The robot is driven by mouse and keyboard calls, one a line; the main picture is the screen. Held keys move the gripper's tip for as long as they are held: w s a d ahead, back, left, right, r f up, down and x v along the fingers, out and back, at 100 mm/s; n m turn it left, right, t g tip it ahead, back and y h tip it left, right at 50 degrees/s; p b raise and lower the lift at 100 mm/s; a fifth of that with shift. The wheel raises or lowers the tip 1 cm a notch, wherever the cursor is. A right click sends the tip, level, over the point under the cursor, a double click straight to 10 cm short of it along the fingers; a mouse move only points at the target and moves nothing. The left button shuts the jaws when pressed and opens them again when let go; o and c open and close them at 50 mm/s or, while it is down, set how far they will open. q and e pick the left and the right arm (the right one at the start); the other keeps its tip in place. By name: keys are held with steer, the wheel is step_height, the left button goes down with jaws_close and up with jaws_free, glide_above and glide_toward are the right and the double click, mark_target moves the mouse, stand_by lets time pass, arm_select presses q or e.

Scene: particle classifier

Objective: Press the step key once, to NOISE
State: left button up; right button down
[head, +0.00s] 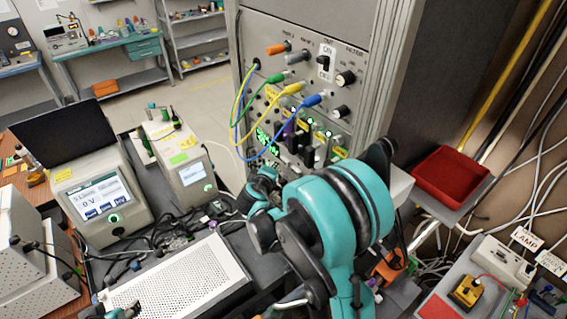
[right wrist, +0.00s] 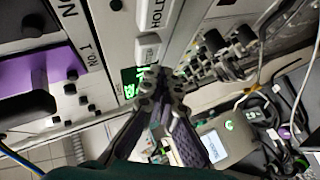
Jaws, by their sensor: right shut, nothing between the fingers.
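The instrument rack (head: 300,75) stands at the centre of the head view, with a panel of knobs, plugs and a small green display (head: 263,135). My right gripper (head: 265,178) is low in front of this panel, partly covered by my own arm. In the right wrist view its fingers (right wrist: 155,78) are closed together and empty. My left gripper (head: 122,310) shows only partly at the bottom left.
Yellow, green and blue cables (head: 240,105) loop out from the panel. Two meters, one with a screen reading 0 V (head: 98,195), stand left of the rack. A perforated metal box (head: 180,280) lies in front. A red tray (head: 452,175) is at the right.

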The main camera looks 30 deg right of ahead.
steer(key=shift+s+a+b, duration=0.2)
steer(key=shift+a, duration=1.05)
steer(key=shift+s+a+b, duration=0.15)
steer(key=shift+a, duration=1.1)
steer(key=s+a+f+m+g+y+b, duration=0.1)
steer(key=s+a+f+m+y+b, duration=0.2)
steer(key=s+f+b, duration=0.6)
steer(key=s+a+f+m+g+y+b, duration=0.1)
steer(key=s+a+f+m+y+b, duration=0.1)
steer(key=s+a+f+y+b, duration=0.3)
steer(key=s+a+f+b, duration=0.1)
steer(key=s+f+b, duration=0.1)
steer(key=s, duration=0.3)
steer(key=s+f+b, duration=0.2)
steer(key=s+b, duration=0.2)
steer(key=s, duration=0.2)
steer(key=shift+a+f+m+y+b, duration=0.25)
steer(key=shift+a+m+y+b, duration=0.05)
steer(key=shift+a+m+b, duration=0.1)
steer(key=shift+d, duration=0.15)
